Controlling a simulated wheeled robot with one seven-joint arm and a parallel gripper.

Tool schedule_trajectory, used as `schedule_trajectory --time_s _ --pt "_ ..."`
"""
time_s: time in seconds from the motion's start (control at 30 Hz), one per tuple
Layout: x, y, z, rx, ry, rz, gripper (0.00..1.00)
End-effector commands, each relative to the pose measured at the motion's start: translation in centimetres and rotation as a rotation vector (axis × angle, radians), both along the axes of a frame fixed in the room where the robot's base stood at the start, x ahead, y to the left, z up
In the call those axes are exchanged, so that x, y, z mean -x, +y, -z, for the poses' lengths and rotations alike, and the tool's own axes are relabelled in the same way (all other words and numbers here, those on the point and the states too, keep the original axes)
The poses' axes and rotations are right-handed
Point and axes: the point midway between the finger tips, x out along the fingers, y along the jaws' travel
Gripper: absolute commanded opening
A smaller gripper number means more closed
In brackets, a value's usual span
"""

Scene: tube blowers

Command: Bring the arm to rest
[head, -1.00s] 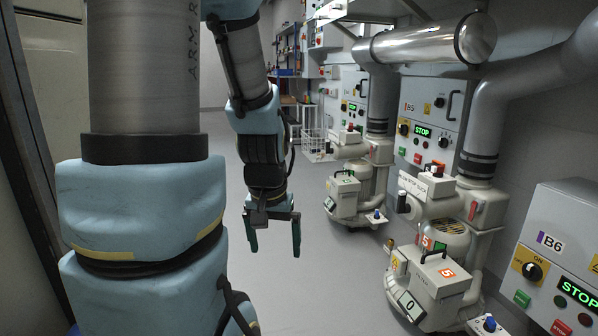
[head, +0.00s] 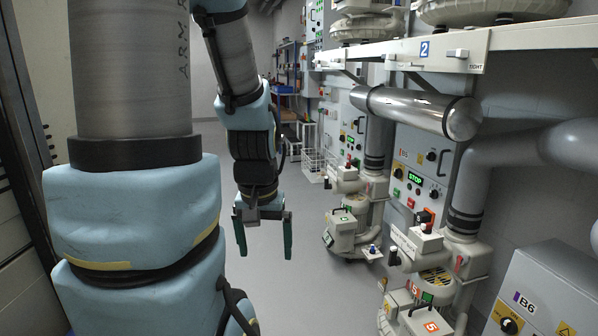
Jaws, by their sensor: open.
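My gripper (head: 263,236) hangs at the end of my folded arm, left of the middle in the head view. Its two green fingers point down and stand apart, with only grey floor seen between them. It holds nothing and touches nothing that I can see. The blue-padded arm links fill the left side of the view.
Tube blowers stand along the right wall: a farther one (head: 346,228) and a nearer one (head: 432,285), cut off below. Wall boxes show STOP (head: 415,177); a B6 box (head: 545,290) is at lower right. A shelf (head: 480,45) juts overhead. The aisle floor (head: 300,290) is clear.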

Motion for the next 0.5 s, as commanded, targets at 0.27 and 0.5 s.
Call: schedule_trajectory --time_s 0.27,0.5 --pt "0.0 0.0 -10.3 0.0 0.0 0.0 0.97" --pt "0.0 0.0 -15.4 0.0 0.0 0.0 0.97"
